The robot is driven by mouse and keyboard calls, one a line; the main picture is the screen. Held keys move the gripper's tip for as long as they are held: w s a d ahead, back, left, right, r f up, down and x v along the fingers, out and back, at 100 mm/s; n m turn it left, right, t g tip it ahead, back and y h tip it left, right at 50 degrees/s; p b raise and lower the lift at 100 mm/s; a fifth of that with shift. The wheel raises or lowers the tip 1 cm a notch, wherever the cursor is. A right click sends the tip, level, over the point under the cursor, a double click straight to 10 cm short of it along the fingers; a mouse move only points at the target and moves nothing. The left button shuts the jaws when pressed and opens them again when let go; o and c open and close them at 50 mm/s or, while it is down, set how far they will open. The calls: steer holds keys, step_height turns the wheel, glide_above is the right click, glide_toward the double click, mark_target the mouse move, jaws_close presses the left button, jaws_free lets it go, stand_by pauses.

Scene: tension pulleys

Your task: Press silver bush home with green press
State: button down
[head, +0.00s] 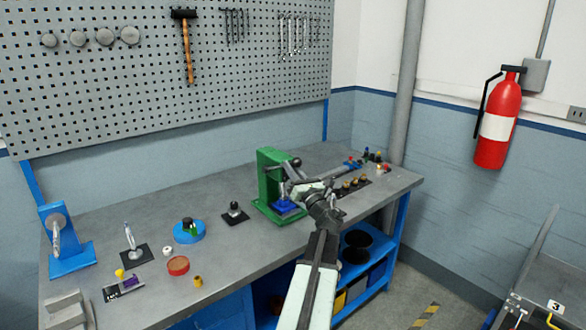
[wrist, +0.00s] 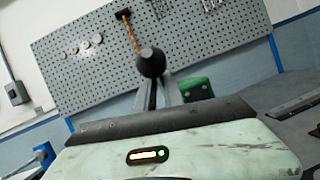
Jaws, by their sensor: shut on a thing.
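The green press (head: 268,178) stands on the grey bench, right of its middle. A blue block (head: 284,207) sits at the foot of the press. My gripper (head: 294,184) is at the front right of the press, and part of the press is hidden behind my arm. In the wrist view my gripper (wrist: 157,88) is shut on the press lever, whose black ball knob (wrist: 151,62) stands out beyond the fingers. A corner of the green press (wrist: 197,88) shows behind it. I cannot make out the silver bush at the press.
Left on the bench are a blue stand (head: 66,250), a blue round base (head: 190,231), a red ring (head: 178,265) and a small brass part (head: 198,281). Small parts (head: 378,160) crowd the right end. The pegboard wall (head: 160,70) rises behind.

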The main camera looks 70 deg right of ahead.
steer(key=shift+s+d, duration=0.1)
steer(key=shift+s, duration=0.05)
steer(key=c, duration=1.5)
jaws_free()
steer(key=shift+s, duration=0.1)
steer(key=shift+o, duration=0.2)
steer(key=b+v, duration=0.3)
steer(key=v, duration=0.4)
steer(key=shift+s+a+f, duration=0.2)
steer(key=shift+a, duration=0.1)
